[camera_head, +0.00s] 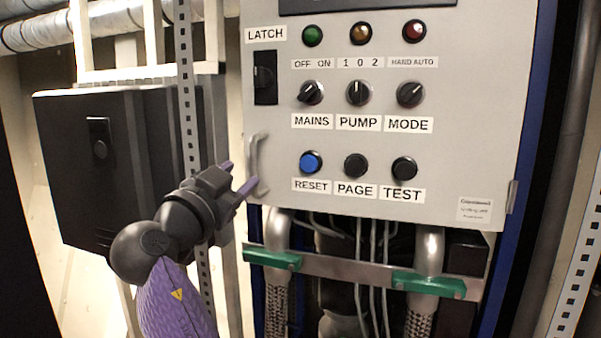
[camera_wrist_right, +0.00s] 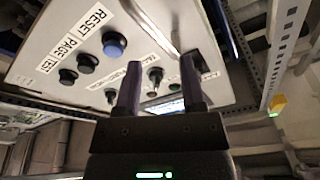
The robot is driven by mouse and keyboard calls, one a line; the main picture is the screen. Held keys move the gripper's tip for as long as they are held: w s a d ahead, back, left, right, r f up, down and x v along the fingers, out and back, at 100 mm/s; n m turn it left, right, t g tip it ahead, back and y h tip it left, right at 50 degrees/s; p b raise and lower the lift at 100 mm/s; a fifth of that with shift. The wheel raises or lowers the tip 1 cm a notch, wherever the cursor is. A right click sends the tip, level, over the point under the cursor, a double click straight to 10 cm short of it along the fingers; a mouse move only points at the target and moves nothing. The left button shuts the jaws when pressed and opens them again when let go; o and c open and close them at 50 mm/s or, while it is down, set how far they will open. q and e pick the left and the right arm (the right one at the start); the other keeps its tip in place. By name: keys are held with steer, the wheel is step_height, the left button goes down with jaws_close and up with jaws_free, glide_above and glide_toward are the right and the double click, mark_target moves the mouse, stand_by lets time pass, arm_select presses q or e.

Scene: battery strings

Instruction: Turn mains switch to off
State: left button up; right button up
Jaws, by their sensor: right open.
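The mains switch (camera_head: 311,93) is a black rotary knob on the grey cabinet door, above the MAINS label and below OFF and ON. Its pale pointer mark appears to lean up and right, toward ON. In the right wrist view the mains switch (camera_wrist_right: 155,75) shows between the fingers, farther off. My right gripper (camera_head: 238,176) is open and empty beside the door handle, left of and below the mains switch, apart from it. Its two fingers (camera_wrist_right: 160,65) stand apart in the wrist view. My left gripper is not in view.
The door handle (camera_head: 256,165) is close to my right fingertips. The pump knob (camera_head: 358,92) and mode knob (camera_head: 410,94) sit right of the mains switch. The blue reset button (camera_head: 311,162) is below it, and the latch (camera_head: 265,77) is left of it.

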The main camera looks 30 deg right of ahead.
mark_target(304, 94)
steer(key=s+d+r+m+g+h+p, duration=0.1)
steer(key=s+d+r+m+g+h, duration=0.2)
steer(key=s+r+m, duration=0.55)
steer(key=shift+n+g, duration=0.3)
steer(key=shift+n, duration=0.55)
steer(key=w+d+r+p, duration=0.1)
steer(key=w+d, duration=0.1)
steer(key=w+d+r+p, duration=0.1)
steer(key=w+d, duration=0.1)
steer(key=w+d+r+p, duration=0.1)
steer(key=w+d, duration=0.1)
steer(key=shift+d+r+p, duration=0.15)
steer(key=shift+r+p, duration=0.05)
steer(key=shift+p, duration=0.15)
steer(key=shift+w+d, duration=0.15)
steer(key=shift+d, duration=0.15)
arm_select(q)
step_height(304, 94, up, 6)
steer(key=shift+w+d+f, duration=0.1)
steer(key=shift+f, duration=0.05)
arm_select(e)
steer(key=shift+f, duration=0.1)
steer(key=shift+c, duration=0.2)
jaws_close()
